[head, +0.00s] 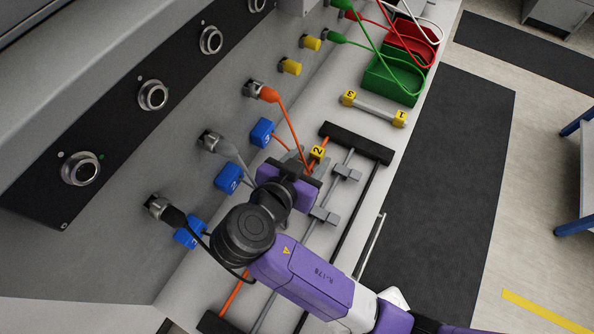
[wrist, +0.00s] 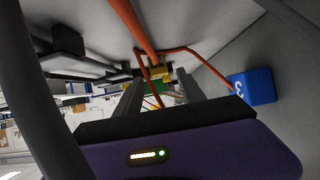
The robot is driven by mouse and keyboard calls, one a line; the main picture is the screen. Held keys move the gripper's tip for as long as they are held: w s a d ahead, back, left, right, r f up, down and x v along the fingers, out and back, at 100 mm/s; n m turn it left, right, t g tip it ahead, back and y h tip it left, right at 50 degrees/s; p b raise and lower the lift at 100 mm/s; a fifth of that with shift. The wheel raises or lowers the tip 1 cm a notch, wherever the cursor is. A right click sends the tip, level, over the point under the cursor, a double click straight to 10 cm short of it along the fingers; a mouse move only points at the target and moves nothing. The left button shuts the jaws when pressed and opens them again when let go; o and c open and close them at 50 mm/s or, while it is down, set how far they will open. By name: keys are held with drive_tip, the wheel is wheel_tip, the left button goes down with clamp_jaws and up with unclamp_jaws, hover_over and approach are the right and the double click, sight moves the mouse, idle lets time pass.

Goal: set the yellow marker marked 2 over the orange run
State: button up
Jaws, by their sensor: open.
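The yellow marker marked 2 (head: 317,152) sits on the line of the orange run (head: 235,293), near the run's dark upper end bar. I cannot tell how firmly it is seated. The orange run shows just above and below it. My gripper (head: 302,163) is open close beside the marker, its body hiding the middle of the run. In the wrist view, the marker (wrist: 161,73) lies just beyond and between my two grey fingertips (wrist: 160,85), with an orange cable (wrist: 138,25) passing close by. Contact with the fingers cannot be made out.
Yellow markers 3 (head: 349,97) and 1 (head: 400,118) sit on a pale bar. Blue tags (head: 228,178) hang by the panel's plugs at left. Grey clips (head: 347,173) sit on the neighbouring runs. Green (head: 392,82) and red (head: 413,42) bins hold cables at the back.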

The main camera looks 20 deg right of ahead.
drive_tip(key=b+v, duration=0.1)
drive_tip(key=v, duration=0.6)
drive_tip(key=shift+s+a+r, duration=0.15)
drive_tip(key=shift+s+a, duration=0.05)
drive_tip(key=shift+a, duration=0.05)
